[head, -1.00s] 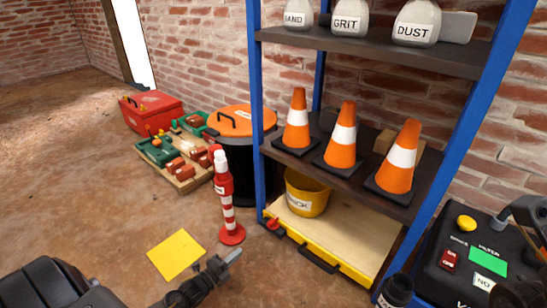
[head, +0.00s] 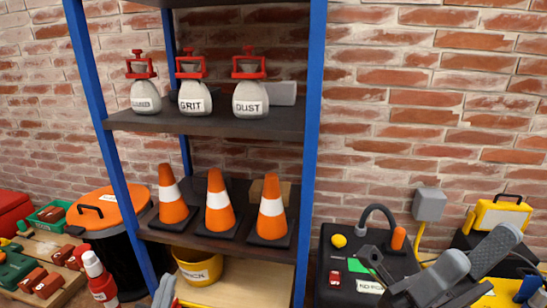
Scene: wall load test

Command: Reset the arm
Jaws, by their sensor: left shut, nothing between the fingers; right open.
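My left gripper (head: 165,287) shows at the bottom edge, in front of the shelf's yellow bucket. Its grey fingers are together and nothing shows between them. The rest of that arm is out of frame.
A blue-posted shelf (head: 312,150) holds three labelled bags (head: 195,98) with red clamps, three orange cones (head: 219,205) and a yellow bucket (head: 196,268). Left are an orange-lidded bin (head: 108,208) and a red-white post (head: 99,279). A yellow case (head: 497,216) stands right.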

